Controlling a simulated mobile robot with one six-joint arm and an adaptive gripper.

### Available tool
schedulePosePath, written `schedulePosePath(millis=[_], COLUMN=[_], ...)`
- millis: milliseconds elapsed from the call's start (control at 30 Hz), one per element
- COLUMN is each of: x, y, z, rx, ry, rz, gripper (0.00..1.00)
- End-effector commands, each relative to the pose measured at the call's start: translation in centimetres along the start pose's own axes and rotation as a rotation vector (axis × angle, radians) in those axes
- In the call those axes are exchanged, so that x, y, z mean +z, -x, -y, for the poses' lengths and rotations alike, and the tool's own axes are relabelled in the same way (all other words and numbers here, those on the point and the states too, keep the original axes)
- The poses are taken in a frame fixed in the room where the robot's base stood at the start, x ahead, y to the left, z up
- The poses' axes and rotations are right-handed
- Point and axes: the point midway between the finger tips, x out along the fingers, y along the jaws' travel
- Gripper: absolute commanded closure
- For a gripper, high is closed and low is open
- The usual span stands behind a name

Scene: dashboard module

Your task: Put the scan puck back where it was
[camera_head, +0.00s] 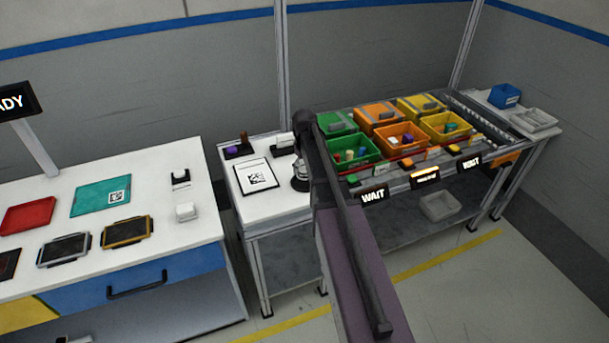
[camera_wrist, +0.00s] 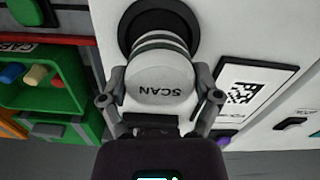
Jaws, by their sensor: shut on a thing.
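The scan puck (camera_wrist: 160,82) is a pale round piece with "SCAN" on its top, in the middle of the wrist view. My gripper (camera_wrist: 161,98) is shut on it, one finger at each side. A black round ring (camera_wrist: 135,22) lies on the white table just beyond the puck; the puck overlaps it in the picture. I cannot tell whether the puck touches or sits in it. In the head view the puck (camera_head: 301,169) is small and partly hidden by my arm, above the narrow white table (camera_head: 283,201).
A sheet with a square code (camera_head: 257,175) lies left of the puck, with a purple piece on a dark stand (camera_head: 238,148) behind it. The rack of green, orange and yellow bins (camera_head: 352,152) stands close on the right. A white counter (camera_head: 150,235) is at left.

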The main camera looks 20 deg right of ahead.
Motion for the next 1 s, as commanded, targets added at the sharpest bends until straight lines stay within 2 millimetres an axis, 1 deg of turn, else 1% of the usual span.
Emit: schedulePosePath(millis=[33,200,400,533,833,1000], x=[-0.6,-0.3,-0.3,-0.3,-0.3,-0.3], y=[-0.4,-2.0,-3.4,-3.6,-3.5,-3.9], z=[-0.2,-0.1,-0.1,-0.1,-0.1,-0.1], rx=[0.0,0.0,0.0,0.0,0.0,0.0], ry=[0.0,0.0,0.0,0.0,0.0,0.0], rz=[0.0,0.0,0.0,0.0,0.0,0.0], gripper=[0.74,0.74,0.74,0.74,0.74,0.74])
